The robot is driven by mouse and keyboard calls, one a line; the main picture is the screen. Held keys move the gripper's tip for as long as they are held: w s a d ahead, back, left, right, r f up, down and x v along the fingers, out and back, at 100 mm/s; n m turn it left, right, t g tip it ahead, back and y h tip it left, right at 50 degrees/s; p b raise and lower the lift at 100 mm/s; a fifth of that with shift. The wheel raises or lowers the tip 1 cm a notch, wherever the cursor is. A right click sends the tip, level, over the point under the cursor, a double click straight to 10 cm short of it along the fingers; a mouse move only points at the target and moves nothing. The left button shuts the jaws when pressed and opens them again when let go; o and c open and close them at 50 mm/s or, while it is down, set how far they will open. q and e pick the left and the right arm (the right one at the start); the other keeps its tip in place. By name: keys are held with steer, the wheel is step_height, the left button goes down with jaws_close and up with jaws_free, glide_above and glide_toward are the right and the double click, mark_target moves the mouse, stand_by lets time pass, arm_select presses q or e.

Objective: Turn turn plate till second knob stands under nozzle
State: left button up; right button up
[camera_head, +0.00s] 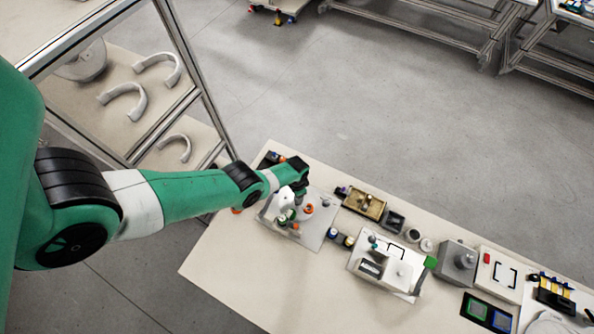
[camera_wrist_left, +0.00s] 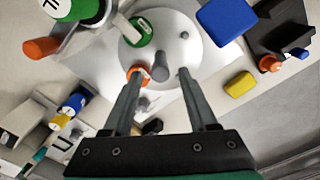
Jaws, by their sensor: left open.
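The white round turn plate (camera_wrist_left: 198,52) is near the top middle of the left wrist view; it also shows, partly covered, in the head view. A green ring-like part (camera_wrist_left: 142,30) and an orange one (camera_wrist_left: 138,73) are on it or at its edge. A grey upright peg (camera_wrist_left: 160,66) stands at the plate's near side, between my open fingers. I cannot tell whether they touch it. My left gripper (camera_wrist_left: 160,78) is open over the near edge of the plate; in the head view it is above the station (camera_head: 302,190). I cannot tell which part is the nozzle.
A blue block (camera_wrist_left: 220,18) and a yellow block (camera_wrist_left: 240,84) lie right of the plate. An orange cylinder (camera_wrist_left: 40,47) is at left. In the head view, a brass tray (camera_head: 363,203) and a white fixture (camera_head: 400,274) stand to the right. The table's near left is clear.

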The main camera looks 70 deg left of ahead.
arm_select(q)
step_height(320, 180, down, 7)
steer(key=b, duration=0.5)
jaws_close()
stand_by(1.1)
